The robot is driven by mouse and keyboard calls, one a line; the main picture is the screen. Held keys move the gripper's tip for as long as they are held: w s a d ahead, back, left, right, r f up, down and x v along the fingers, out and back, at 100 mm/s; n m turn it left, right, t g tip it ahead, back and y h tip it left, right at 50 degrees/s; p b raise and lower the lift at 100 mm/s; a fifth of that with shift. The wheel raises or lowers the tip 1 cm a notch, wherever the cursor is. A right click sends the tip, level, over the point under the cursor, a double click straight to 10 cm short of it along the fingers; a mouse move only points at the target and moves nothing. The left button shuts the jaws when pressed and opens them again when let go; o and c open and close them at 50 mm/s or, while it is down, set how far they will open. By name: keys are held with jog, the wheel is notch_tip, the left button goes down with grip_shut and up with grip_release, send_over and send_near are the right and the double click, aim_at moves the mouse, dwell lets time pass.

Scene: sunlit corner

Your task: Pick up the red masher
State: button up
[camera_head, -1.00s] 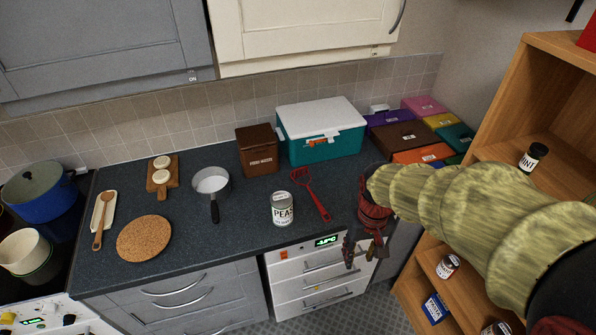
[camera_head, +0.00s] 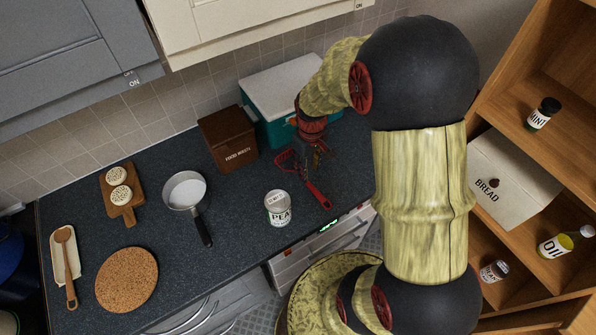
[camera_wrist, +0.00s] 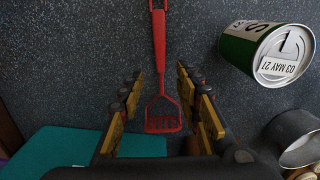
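The red masher (camera_head: 318,196) lies flat on the dark worktop, to the right of the peas can. In the wrist view the masher (camera_wrist: 160,60) runs from its handle at the top to its slotted head, which lies between my fingers. My gripper (camera_head: 318,150) is over the head end, in front of the teal box. The wrist view shows my gripper (camera_wrist: 158,92) open, with the two fingers wide apart on either side of the masher and nothing held.
The peas can (camera_head: 278,209) stands close to the masher. A saucepan (camera_head: 185,191), a brown food waste box (camera_head: 228,140) and a white-lidded teal box (camera_head: 270,125) are nearby. A cork mat (camera_head: 127,280) lies left. Wooden shelves (camera_head: 555,75) stand at the right.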

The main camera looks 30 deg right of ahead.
aim_at(308, 183)
notch_tip(308, 183, down, 3)
jog(key=shift+w+r, duration=0.1)
jog(key=shift+w, duration=0.05)
notch_tip(308, 183, down, 5)
jog(key=shift+r+b, duration=0.1)
jog(key=shift+b, duration=0.45)
grip_shut()
dwell(0.3)
